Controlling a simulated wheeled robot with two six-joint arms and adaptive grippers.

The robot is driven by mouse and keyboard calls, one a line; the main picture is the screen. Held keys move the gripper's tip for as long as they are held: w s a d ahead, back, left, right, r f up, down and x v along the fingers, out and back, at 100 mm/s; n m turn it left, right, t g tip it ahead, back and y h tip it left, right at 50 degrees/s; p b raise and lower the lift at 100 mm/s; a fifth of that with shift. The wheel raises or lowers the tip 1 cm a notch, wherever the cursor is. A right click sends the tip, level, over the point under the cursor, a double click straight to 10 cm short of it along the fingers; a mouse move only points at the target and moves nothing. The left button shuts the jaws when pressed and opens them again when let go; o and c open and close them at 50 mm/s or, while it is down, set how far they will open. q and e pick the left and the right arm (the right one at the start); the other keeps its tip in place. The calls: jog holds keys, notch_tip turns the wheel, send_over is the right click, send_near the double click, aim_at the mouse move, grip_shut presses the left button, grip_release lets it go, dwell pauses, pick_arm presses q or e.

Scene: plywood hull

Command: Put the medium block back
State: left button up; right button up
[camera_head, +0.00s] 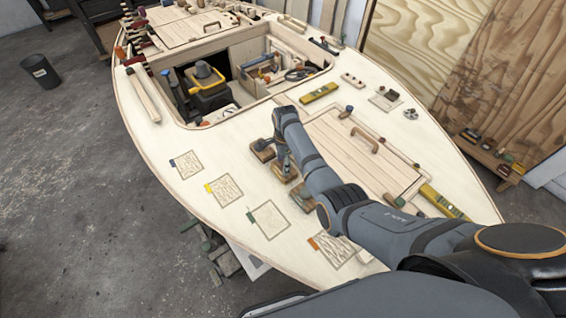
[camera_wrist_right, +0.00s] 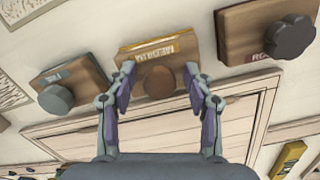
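In the head view the block (camera_head: 285,176) lies on the pale deck. My right gripper (camera_wrist_right: 160,70) is open, its fingers on either side of the knob and apart from it. In the head view this gripper (camera_head: 284,162) points down at the row of blocks, partly hiding them. A square with a yellow tag (camera_head: 224,190) lies on the deck to the left. My left gripper is not in view.
More squares have blue (camera_head: 187,165), green (camera_head: 269,219) and orange (camera_head: 333,249) tags. A hatch with a handle (camera_head: 364,140) lies right of my arm.

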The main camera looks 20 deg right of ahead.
notch_tip(320, 180, up, 12)
jog(key=shift+d+r+b, duration=0.15)
jog(key=shift+d+b, duration=0.05)
jog(key=shift+b, duration=0.15)
dwell(0.6)
